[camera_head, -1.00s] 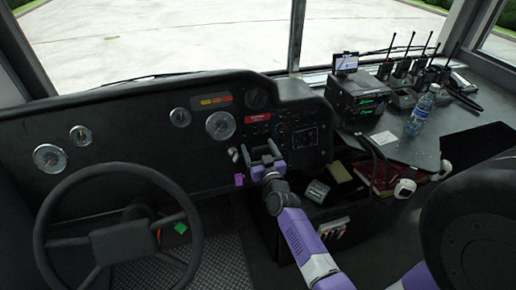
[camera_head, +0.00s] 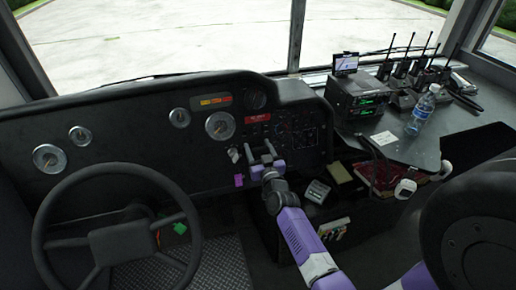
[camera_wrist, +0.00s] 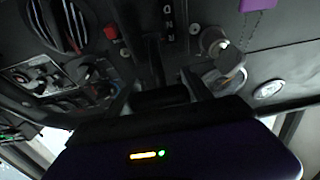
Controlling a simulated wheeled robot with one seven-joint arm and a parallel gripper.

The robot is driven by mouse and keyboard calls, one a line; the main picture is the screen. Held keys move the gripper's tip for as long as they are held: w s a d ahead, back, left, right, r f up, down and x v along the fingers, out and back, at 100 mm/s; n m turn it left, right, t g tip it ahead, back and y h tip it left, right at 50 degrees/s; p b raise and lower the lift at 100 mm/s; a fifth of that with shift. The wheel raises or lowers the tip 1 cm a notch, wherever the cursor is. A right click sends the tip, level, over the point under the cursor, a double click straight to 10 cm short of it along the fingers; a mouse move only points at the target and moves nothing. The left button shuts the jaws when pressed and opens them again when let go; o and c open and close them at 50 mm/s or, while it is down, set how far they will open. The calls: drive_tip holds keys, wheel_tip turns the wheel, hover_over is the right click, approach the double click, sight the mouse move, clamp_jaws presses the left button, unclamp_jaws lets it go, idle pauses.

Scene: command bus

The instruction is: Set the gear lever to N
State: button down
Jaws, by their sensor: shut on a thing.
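My gripper (camera_head: 261,153) is at the dash panel right of the steering wheel, below the red label. In the wrist view my gripper (camera_wrist: 158,92) has its two fingers on either side of a dark block, which appears to be the gear lever's knob (camera_wrist: 160,98). The gripper is shut on it. A gear letter strip (camera_wrist: 168,18) with white letters shows upside down near the top, beside a dark lever slot (camera_wrist: 154,58). The lever's stem is mostly hidden, and I cannot tell which letter it stands at.
A key in its ignition switch (camera_wrist: 222,48) with a purple tag (camera_wrist: 257,4) is close beside the gripper. A red button (camera_wrist: 111,32) and dark knobs are on the other side. The steering wheel (camera_head: 92,171) is at left. A radio stack (camera_head: 357,95) and bottle (camera_head: 422,110) stand at right.

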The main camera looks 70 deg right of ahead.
drive_tip(key=shift+s+a+f, duration=0.15)
drive_tip(key=shift+f, duration=0.35)
drive_tip(key=shift+s+a+f, duration=0.1)
drive_tip(key=shift+f, duration=0.35)
drive_tip(key=shift+r, duration=0.1)
drive_tip(key=shift+c, duration=2.2)
unclamp_jaws()
drive_tip(key=v, duration=0.7)
drive_tip(key=shift+s+a+p, duration=0.25)
drive_tip(key=shift+p, duration=0.05)
